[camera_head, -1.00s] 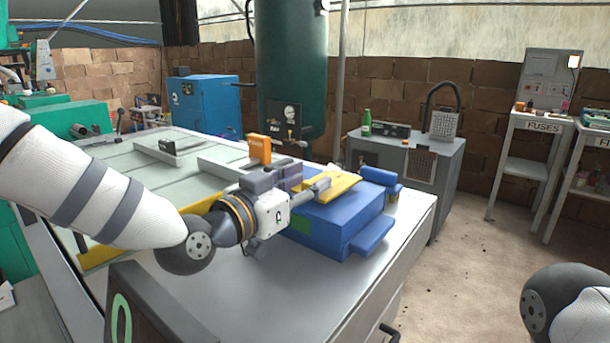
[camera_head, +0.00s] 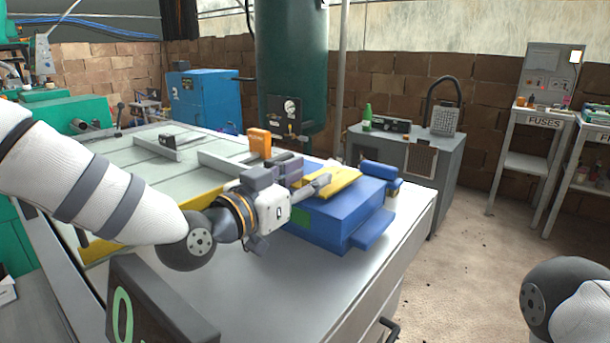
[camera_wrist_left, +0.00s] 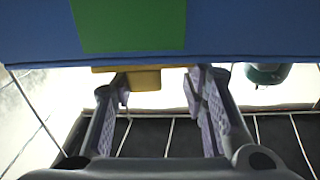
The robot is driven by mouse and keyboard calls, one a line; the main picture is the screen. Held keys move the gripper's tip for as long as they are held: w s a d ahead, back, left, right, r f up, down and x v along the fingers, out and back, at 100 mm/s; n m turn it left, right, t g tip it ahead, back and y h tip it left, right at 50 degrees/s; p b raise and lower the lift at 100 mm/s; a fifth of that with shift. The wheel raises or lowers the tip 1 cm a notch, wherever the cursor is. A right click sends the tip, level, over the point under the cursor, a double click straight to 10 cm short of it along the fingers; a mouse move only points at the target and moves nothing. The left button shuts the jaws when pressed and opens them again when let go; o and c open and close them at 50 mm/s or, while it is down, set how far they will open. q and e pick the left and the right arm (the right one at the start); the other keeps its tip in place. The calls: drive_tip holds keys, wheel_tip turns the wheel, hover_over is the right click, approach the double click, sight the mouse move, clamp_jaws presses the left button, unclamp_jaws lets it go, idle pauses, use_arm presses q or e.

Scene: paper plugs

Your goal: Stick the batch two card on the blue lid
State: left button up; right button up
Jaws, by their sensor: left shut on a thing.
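A blue box (camera_head: 322,228) with a blue lid sits on the grey bench and carries a green patch (camera_head: 302,216) on its near side. The green patch also shows in the left wrist view (camera_wrist_left: 130,25). A flat yellow piece (camera_head: 342,178) is at the top of the lid; no writing is readable, so I cannot tell whether it is the batch two card. My left gripper (camera_head: 308,179) is over the near left edge of the box. In the left wrist view its fingers (camera_wrist_left: 158,88) are shut on the yellow piece (camera_wrist_left: 145,80). Any contact with the lid is hidden.
A blue block (camera_head: 372,231) juts from the box's right side, and a blue roll (camera_head: 379,170) is behind it. An orange block (camera_head: 259,143) stands behind my gripper. The bench (camera_head: 285,290) is clear in front. A grey cabinet (camera_head: 445,165) stands beyond.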

use_arm(q)
drive_tip(key=shift+f, duration=0.6)
idle(1.4)
drive_tip(key=o, duration=0.8)
